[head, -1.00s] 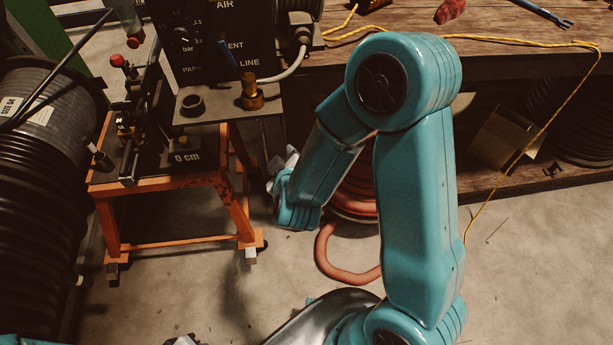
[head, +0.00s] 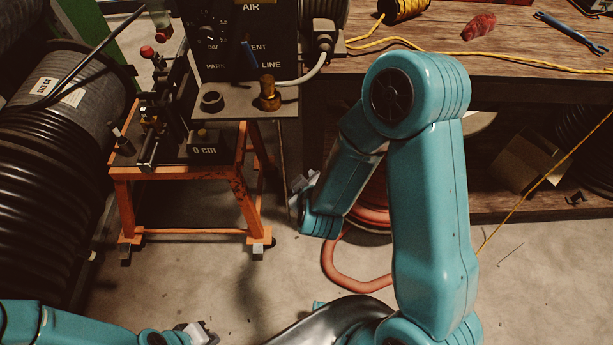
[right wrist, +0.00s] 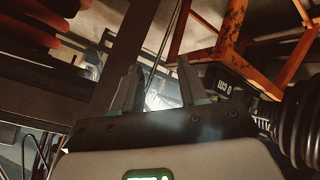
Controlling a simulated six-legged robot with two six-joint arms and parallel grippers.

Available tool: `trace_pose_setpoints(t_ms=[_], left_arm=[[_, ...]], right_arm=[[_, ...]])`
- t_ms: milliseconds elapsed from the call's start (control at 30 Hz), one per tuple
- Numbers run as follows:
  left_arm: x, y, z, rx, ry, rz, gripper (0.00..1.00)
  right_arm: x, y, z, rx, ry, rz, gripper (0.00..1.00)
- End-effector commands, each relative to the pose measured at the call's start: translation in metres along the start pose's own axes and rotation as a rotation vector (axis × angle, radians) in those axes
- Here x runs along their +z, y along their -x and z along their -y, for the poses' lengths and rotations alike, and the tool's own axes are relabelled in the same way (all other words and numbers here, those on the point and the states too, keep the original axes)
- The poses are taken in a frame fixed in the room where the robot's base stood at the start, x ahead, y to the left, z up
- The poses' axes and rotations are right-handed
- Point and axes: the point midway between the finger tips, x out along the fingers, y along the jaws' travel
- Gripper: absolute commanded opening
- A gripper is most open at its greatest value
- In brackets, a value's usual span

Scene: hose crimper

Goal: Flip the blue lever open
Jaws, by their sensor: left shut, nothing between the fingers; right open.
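The blue lever (head: 250,54) is on the front of the black panel (head: 225,45) with AIR, VENT and LINE markings, in the head view. It slants across the panel. My left gripper (head: 208,333) is shut and empty at the bottom left of the head view, well below the panel. My right gripper (head: 300,184) is mostly hidden behind its own arm, below and to the right of the panel. In the right wrist view its two fingers (right wrist: 157,82) stand apart with nothing held between them. I cannot make out the lever in that view.
An orange stand (head: 180,172) carries the black crimper unit. A brass fitting (head: 269,95) sits on the ledge below the panel. A large black hose reel (head: 62,150) stands at left. A wooden bench (head: 510,55) is at right. An orange hose (head: 345,280) lies on the floor.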

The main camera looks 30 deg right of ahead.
Motion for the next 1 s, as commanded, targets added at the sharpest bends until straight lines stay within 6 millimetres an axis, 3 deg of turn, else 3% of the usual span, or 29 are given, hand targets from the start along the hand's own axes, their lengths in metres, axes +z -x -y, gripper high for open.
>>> trace_pose_setpoints(t_ms=[167, 300, 367, 433, 500, 600, 733, 867, 1000], left_arm=[[0.0, 0.0, 0.0, 0.0, 0.0, 0.0, 0.0], [0.0, 0.0, 0.0, 0.0, 0.0, 0.0, 0.0], [0.0, 0.002, -0.001, 0.0, 0.0, 0.0, 0.0], [0.0, 0.006, -0.002, 0.0, 0.0, 0.0, 0.0], [0.0, 0.01, -0.004, 0.0, 0.0, 0.0, 0.0], [0.0, 0.016, -0.006, 0.0, 0.0, 0.0, 0.0], [0.0, 0.021, -0.008, 0.0, 0.0, 0.0, 0.0], [0.001, 0.023, -0.008, 0.0, 0.0, 0.0, 0.0], [0.001, 0.025, -0.009, 0.0, 0.0, 0.0, 0.0]], right_arm=[[-0.002, 0.0, -0.001, 0.008, -0.015, -0.005, 0.43], [-0.015, -0.003, -0.034, 0.159, -0.126, -0.048, 0.43], [-0.032, -0.001, -0.056, 0.27, -0.201, -0.096, 0.43], [-0.07, 0.013, -0.074, 0.39, -0.287, -0.191, 0.43], [-0.109, 0.033, -0.079, 0.472, -0.358, -0.292, 0.43], [-0.156, 0.065, -0.071, 0.52, -0.424, -0.408, 0.43], [-0.201, 0.1, -0.043, 0.479, -0.446, -0.51, 0.43], [-0.219, 0.118, -0.021, 0.425, -0.433, -0.56, 0.43], [-0.226, 0.112, -0.023, 0.418, -0.432, -0.564, 0.43]])
